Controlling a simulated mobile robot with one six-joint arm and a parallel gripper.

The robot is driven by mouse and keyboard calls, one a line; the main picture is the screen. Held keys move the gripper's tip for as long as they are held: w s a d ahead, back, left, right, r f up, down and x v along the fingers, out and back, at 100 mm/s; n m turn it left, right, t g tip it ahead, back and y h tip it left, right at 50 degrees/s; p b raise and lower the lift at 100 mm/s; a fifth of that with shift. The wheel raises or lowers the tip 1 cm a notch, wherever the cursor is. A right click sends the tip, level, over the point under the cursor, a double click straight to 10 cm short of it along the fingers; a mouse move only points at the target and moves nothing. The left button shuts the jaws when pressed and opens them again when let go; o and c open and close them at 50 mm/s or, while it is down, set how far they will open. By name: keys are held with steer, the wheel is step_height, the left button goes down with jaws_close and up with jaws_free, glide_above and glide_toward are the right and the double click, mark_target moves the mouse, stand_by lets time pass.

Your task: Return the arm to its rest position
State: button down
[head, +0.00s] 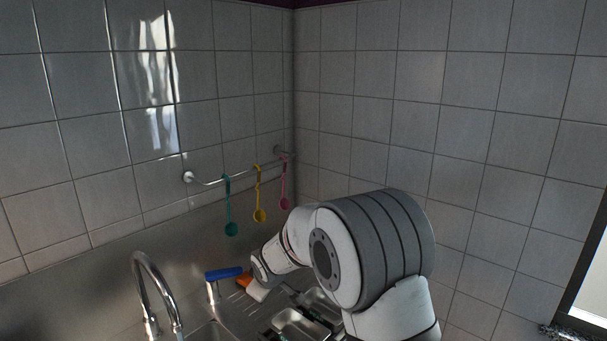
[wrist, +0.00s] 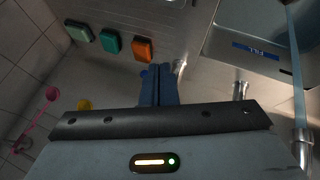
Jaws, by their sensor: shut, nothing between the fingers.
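My arm (head: 375,250) reaches in from the lower right of the head view, bent over the steel counter. Its far end points down and left, and my gripper's fingertips cannot be made out there. In the wrist view my gripper (wrist: 159,78) shows two dark blue fingers lying together, shut and empty. The fingers are over the steel counter (wrist: 205,95), near a small blue part and a shiny metal piece. Whether they touch anything cannot be told.
Teal (head: 231,229), yellow (head: 259,215) and pink (head: 284,203) scoops hang from a wall rail (head: 208,183). A curved faucet (head: 147,262) stands at lower left. A blue-topped piece (head: 223,273) and an orange block (head: 244,281) are close to my arm. A basin labelled FILL (wrist: 257,51) shows at right.

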steer(key=s+d+r+m+g+h+b, duration=0.1)
steer(key=s+d+r+m+b, duration=0.15)
steer(key=s+d, duration=0.45)
steer(key=s+d+r+m+h+b, duration=0.1)
steer(key=s+d+r+m, duration=0.25)
steer(key=s+d, duration=0.4)
steer(key=s+d+m+b, duration=0.1)
steer(key=s+d+m, duration=0.1)
steer(key=s, duration=0.4)
steer(key=s+d+f+m+g+b, duration=0.1)
steer(key=s+d+m, duration=0.1)
steer(key=s+d, duration=0.3)
steer(key=s+d+m+g+b, duration=0.1)
steer(key=s+d+m, duration=0.1)
steer(key=s, duration=0.6)
steer(key=shift+s+d+f+b, duration=0.3)
steer(key=shift+d+f, duration=0.1)
steer(key=shift+d, duration=0.45)
steer(key=shift+w, duration=0.1)
stand_by(3.7)
